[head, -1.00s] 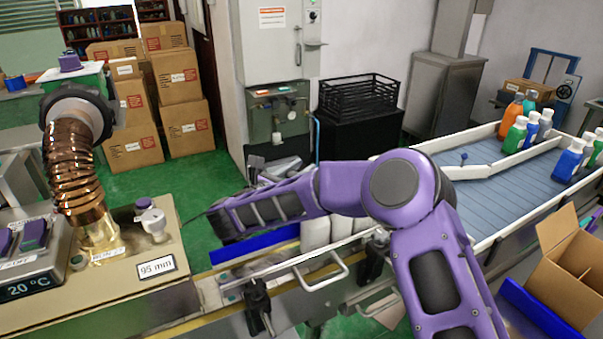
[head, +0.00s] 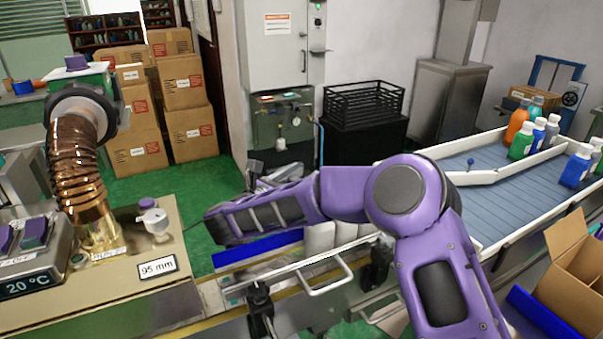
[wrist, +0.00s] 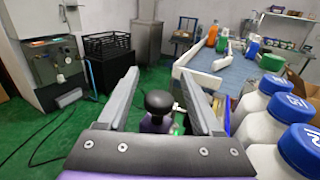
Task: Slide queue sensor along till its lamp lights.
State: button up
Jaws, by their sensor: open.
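In the wrist view a black round knob on a purple body (wrist: 158,102), probably the queue sensor, stands between the fingers of my gripper (wrist: 160,76). The two grey fingers are spread, with a gap visible on each side of the knob. I cannot make out a lit lamp on it. In the head view my purple arm covers the sensor, and only grey parts show beyond the forearm near the gripper.
White bottles with blue caps (wrist: 262,112) stand close at the right of my gripper. The blue conveyor (head: 500,185) carries coloured bottles behind a white guide rail. An open carton (head: 575,265) stands at right. A black crate (head: 365,103) stands behind.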

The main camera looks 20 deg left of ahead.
jog(key=v, duration=1.1)
jog(key=shift+s, duration=0.25)
jog(key=shift+a+r, duration=0.1)
